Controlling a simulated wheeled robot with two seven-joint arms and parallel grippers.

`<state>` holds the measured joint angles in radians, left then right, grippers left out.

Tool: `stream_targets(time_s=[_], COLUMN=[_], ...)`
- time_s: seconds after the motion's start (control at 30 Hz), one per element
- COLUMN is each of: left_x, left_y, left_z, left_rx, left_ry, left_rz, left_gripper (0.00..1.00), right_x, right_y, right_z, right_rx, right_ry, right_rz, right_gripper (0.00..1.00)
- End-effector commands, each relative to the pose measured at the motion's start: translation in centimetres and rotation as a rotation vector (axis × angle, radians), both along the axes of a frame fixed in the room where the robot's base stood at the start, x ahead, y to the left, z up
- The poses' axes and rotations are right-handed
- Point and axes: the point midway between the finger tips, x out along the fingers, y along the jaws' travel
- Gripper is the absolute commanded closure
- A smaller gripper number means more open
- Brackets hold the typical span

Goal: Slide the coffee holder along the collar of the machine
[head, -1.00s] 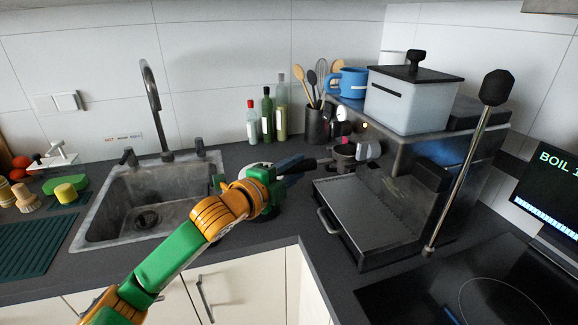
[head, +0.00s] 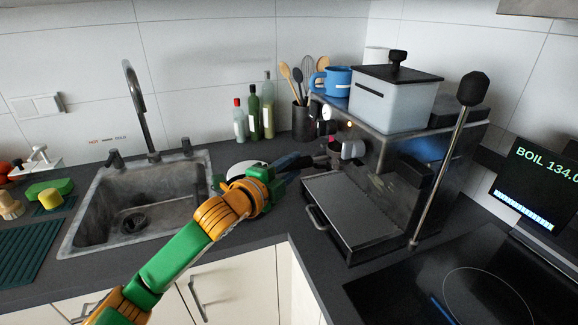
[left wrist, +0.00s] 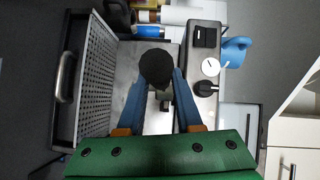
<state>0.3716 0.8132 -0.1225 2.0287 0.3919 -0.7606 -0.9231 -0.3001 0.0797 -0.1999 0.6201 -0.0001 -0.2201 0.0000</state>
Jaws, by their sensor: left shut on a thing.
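The coffee machine (head: 425,165) is a dark metal box on the counter at the right. The coffee holder (head: 336,150) shows as a dark handle and a small metal part at the machine's left side, below the dials. My left gripper (head: 292,164) reaches it from the left. In the left wrist view, the blue fingers (left wrist: 162,80) are shut on the holder's black handle (left wrist: 156,64), whose round end shows between them. The joint between holder and collar is hidden or too small to tell. My right gripper is not in view.
The drip tray (head: 350,212) with its side handle lies below and right of my gripper. A steel rod with a black knob (head: 471,89) stands before the machine. Bottles (head: 254,115) and a utensil pot (head: 304,122) stand behind. The sink (head: 135,205) is left.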

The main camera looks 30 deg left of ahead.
Motion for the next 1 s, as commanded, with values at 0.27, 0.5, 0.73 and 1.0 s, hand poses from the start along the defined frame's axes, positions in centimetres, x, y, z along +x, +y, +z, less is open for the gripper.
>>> stream_targets(time_s=[0.27,0.5,0.73,1.0], left_x=[1.6,3.0,3.6,3.6], left_y=[-1.5,-2.7,-3.4,-3.3], left_z=[0.6,0.5,0.5,0.5], left_rx=[-0.001,-0.004,0.000,0.000], left_ry=[-0.006,-0.007,-0.007,-0.007], left_rz=[-0.002,-0.001,-0.002,-0.002], left_gripper=[1.00,1.00,1.00,1.00], right_x=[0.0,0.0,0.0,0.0], right_y=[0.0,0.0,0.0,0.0], right_z=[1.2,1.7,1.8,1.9], right_rx=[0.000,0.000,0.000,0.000], right_ry=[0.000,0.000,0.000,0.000], right_rz=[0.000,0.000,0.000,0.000], right_gripper=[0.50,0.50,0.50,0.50])
